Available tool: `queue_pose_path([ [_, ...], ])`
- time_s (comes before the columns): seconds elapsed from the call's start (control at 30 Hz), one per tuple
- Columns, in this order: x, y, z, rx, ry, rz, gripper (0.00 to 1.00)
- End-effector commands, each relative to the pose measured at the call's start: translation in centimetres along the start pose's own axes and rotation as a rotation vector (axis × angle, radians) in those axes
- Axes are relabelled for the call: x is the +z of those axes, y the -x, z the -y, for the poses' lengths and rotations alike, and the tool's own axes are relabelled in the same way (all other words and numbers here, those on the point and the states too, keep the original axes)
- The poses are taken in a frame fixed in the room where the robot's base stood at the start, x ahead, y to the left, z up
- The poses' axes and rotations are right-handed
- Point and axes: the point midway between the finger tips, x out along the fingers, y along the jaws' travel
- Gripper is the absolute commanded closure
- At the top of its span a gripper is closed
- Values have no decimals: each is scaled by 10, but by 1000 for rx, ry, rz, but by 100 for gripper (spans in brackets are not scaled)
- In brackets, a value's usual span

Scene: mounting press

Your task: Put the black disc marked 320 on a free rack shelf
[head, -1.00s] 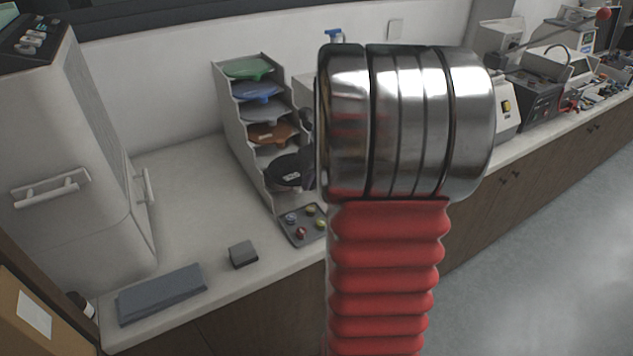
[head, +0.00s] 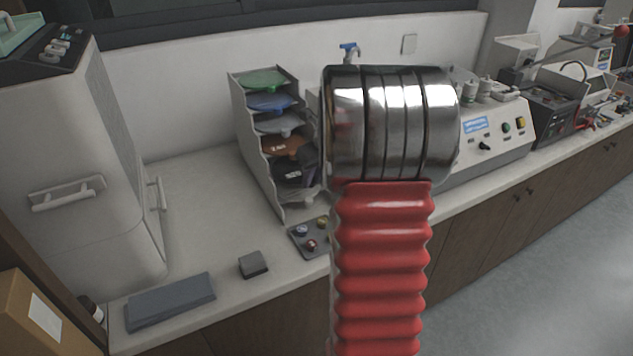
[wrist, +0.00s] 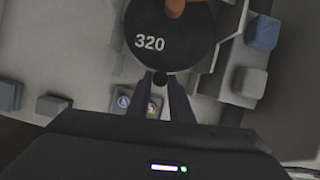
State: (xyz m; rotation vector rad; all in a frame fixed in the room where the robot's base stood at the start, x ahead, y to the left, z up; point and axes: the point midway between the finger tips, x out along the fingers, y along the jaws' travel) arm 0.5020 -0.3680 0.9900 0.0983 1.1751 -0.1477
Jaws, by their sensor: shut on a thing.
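The black disc (wrist: 150,40) marked 320 fills the top middle of the wrist view. My gripper (wrist: 161,82) is shut on the small tab at its near edge. The brown-orange knob of another disc (wrist: 175,7) overlaps the black disc's far part. In the head view the black disc (head: 289,172) is at the lowest visible level of the grey rack (head: 254,150), under the brown disc (head: 281,145). Green (head: 262,80), blue (head: 270,101) and grey-blue (head: 278,123) discs occupy the levels above. My arm hides the gripper and the rack's right side there.
A small dark tray (head: 299,241) with coloured pieces lies before the rack. A dark block (head: 253,264) and a blue-grey pad (head: 170,302) lie front left. A large pale machine (head: 75,170) stands at left. Bench between it and the rack is clear.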

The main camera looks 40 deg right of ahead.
Motion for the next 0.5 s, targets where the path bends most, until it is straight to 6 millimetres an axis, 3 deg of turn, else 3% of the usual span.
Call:
queue_pose_path([
  [0.5,34,-14,4,1,0,0,100],
])
